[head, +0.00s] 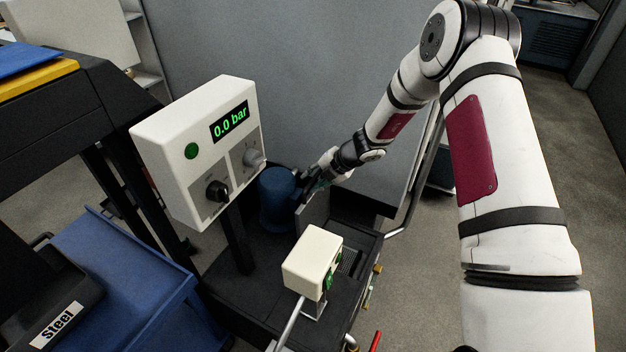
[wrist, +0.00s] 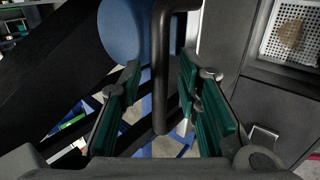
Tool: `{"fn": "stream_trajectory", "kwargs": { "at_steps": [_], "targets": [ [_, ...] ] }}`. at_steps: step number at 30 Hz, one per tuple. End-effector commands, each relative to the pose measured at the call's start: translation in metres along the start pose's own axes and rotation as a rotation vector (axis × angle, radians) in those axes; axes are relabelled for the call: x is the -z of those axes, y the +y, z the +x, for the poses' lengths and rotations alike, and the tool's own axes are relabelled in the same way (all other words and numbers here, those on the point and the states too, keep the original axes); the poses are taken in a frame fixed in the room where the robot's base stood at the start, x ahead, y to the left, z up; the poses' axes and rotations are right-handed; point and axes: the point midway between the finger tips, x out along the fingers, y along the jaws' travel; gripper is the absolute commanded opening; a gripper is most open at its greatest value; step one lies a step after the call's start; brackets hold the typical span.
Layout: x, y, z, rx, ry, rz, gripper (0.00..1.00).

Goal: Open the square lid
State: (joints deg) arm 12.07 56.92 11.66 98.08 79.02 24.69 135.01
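A grey flat panel, which looks like the square lid (head: 313,212), stands about upright on the dark machine in the head view. Beside it is an opening with a slotted or perforated floor. In the wrist view the lid (wrist: 224,40) is a dark panel edge-on, right of the fingers. A black bent bar handle (wrist: 161,75) runs between the fingers. My gripper (head: 301,187) is at the lid's left side, close to a blue cylinder (head: 277,200). In the wrist view my gripper (wrist: 160,70) is open, with gaps showing on both sides of the handle.
A white control box (head: 200,150) reading 0.0 bar, with knobs and a green button, stands left of the machine. A smaller white box (head: 312,258) with green buttons stands in front. A perforated plate (wrist: 297,30) shows at upper right. A blue bin (head: 120,270) is at lower left.

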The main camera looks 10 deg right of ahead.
Motion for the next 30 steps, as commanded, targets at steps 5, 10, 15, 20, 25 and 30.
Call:
{"fn": "stream_trajectory", "kwargs": {
  "at_steps": [5,10,15,20,25,30],
  "targets": [
    [-0.002,0.000,-0.018,-0.001,-0.003,0.000,0.31],
    [-0.001,0.001,-0.051,-0.001,-0.004,-0.002,0.31],
    [-0.001,0.001,-0.085,-0.001,-0.003,-0.001,0.31],
    [-0.001,0.001,-0.107,-0.001,-0.002,-0.001,0.31],
    [0.000,0.001,-0.118,-0.001,0.000,-0.001,0.31],
    [0.000,0.000,-0.119,-0.001,0.000,0.000,0.31]
  ]
}}
